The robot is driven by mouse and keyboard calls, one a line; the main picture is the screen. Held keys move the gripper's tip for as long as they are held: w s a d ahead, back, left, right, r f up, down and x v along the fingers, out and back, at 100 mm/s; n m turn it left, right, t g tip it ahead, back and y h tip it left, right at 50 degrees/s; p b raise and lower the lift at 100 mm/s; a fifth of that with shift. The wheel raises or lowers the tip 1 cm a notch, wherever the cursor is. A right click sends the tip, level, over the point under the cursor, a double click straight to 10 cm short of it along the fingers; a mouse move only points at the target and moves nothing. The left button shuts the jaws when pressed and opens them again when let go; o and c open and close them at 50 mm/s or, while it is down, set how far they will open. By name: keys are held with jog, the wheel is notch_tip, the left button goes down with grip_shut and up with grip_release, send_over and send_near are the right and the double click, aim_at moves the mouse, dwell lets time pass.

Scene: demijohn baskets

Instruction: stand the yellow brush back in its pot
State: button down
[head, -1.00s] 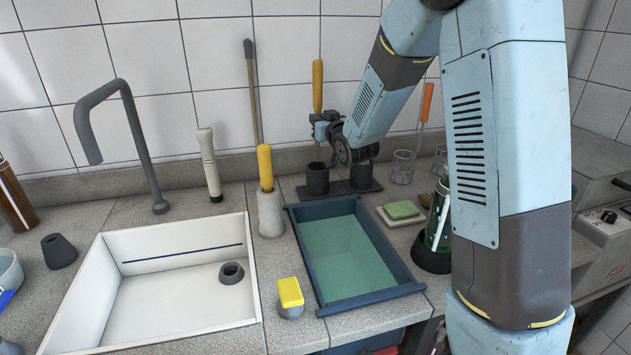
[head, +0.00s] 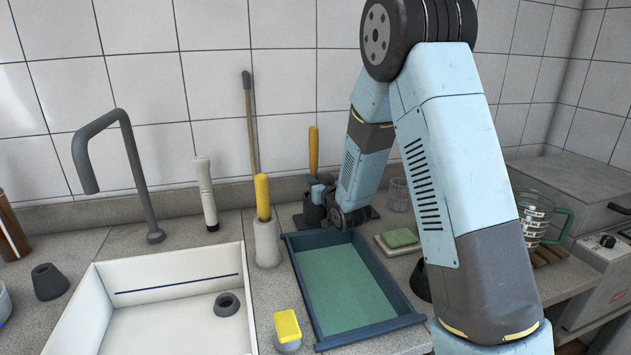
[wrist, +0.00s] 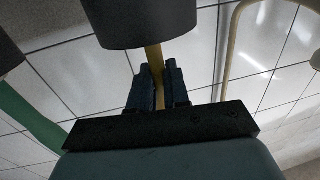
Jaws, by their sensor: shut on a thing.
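The yellow brush (head: 313,150) stands upright at the back, its handle rising above my gripper (head: 322,191). My gripper is shut on the handle, just above a dark pot (head: 313,212) on a dark base.
Another yellow-handled brush (head: 263,198) stands in a pale pot (head: 267,246) to the left. A blue tray (head: 292,278) with a green floor lies in front, beside a white basin (head: 245,290). A glass (head: 398,195) and a green sponge (head: 400,238) are to the right.

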jog(key=c, duration=1)
grip_release()
jog(key=v, duration=1.2)
jog(key=s+d+r+m+g+h, duration=0.2)
jog(key=s+d+r+g+h, duration=0.3)
jog(key=s+d+r, duration=0.45)
jog(key=s+d+r+g, duration=0.1)
jog(key=s+g, duration=0.1)
jog(key=s, duration=0.5)
jog(key=s+d+r+m+g+h, duration=0.1)
jog(key=s+r+g, duration=0.1)
jog(key=s, duration=0.6)
jog(key=s+d+r+m+g, duration=0.1)
jog(key=s+r+g, duration=0.1)
jog(key=s, duration=0.5)
jog(key=shift+s, duration=0.25)
